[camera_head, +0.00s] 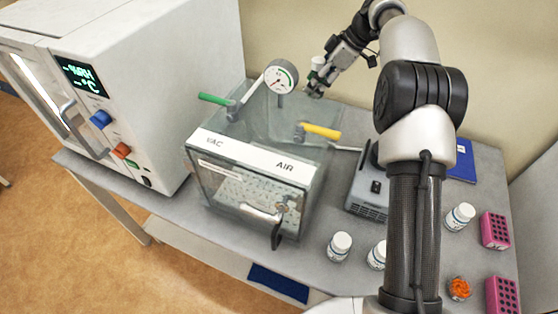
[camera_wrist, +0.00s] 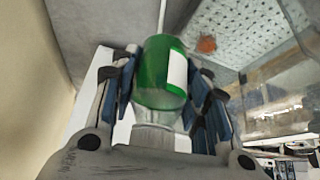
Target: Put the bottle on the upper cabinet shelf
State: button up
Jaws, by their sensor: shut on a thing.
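My gripper (camera_head: 315,88) is up behind the clear vacuum chamber, near the back edge of the bench. In the wrist view, my gripper (camera_wrist: 166,78) is shut on a green bottle (camera_wrist: 158,75) with a white label, its fingers on both sides. The bottle's clear neck and ribbed cap point toward the wrist camera. In the head view the bottle is mostly hidden; a small pale part shows at the gripper. The white cabinet (camera_head: 185,85) with a %RH and °C display stands at left. Its handled door (camera_head: 45,85) faces left; no shelf inside can be made out.
The vacuum chamber (camera_head: 240,150), with gauge (camera_head: 281,76) and green and yellow levers, stands between gripper and cabinet. A grey device (camera_head: 368,190), white jars (camera_head: 340,246), pink racks (camera_head: 495,230) and a blue book (camera_head: 464,162) are at right.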

notch_tip(320, 180, down, 4)
jog(key=shift+w+f+b, duration=0.15)
jog(key=shift+f+b, duration=0.05)
jog(key=shift+b, duration=0.85)
notch_tip(320, 180, down, 20)
jog(key=b, duration=0.5)
jog(key=shift+r, duration=0.1)
jog(key=shift+f+b, duration=0.25)
jog(key=shift+b, duration=0.15)
jog(key=o, duration=1.2)
jog(key=shift+r, duration=0.1)
jog(key=shift+c, duration=0.2)
jog(key=shift+r, duration=0.1)
